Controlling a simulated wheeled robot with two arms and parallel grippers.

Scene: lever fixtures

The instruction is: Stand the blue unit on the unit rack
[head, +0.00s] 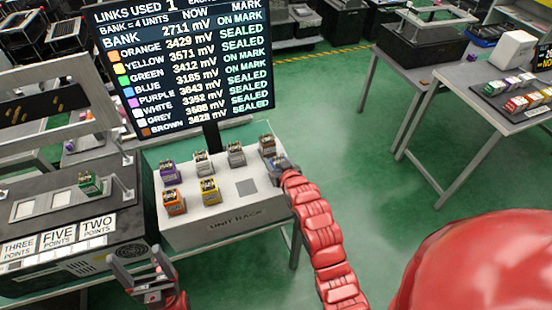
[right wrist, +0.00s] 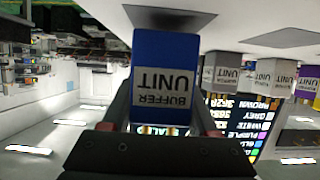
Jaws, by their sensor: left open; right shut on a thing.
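The blue unit (right wrist: 160,65), labelled BUFFER UNIT, fills the middle of the right wrist view, upside down in that picture. My right gripper (head: 283,165) is shut on it at the right end of the unit rack (head: 235,223). A dark shadow lies by its base on the pale surface; I cannot tell whether it touches. In the head view the gripper mostly hides the blue unit. A bare grey pad (head: 246,188) shows on the rack's front row. My left gripper (head: 146,282) is open and empty, in front of the rack at lower left.
On the rack stand purple (head: 169,173), white (head: 202,163), grey (head: 236,154), brown (head: 267,146), orange (head: 174,202) and yellow (head: 209,191) units. A green unit (head: 90,183) is on the dark machine at left. A readout screen (head: 180,70) rises behind the rack.

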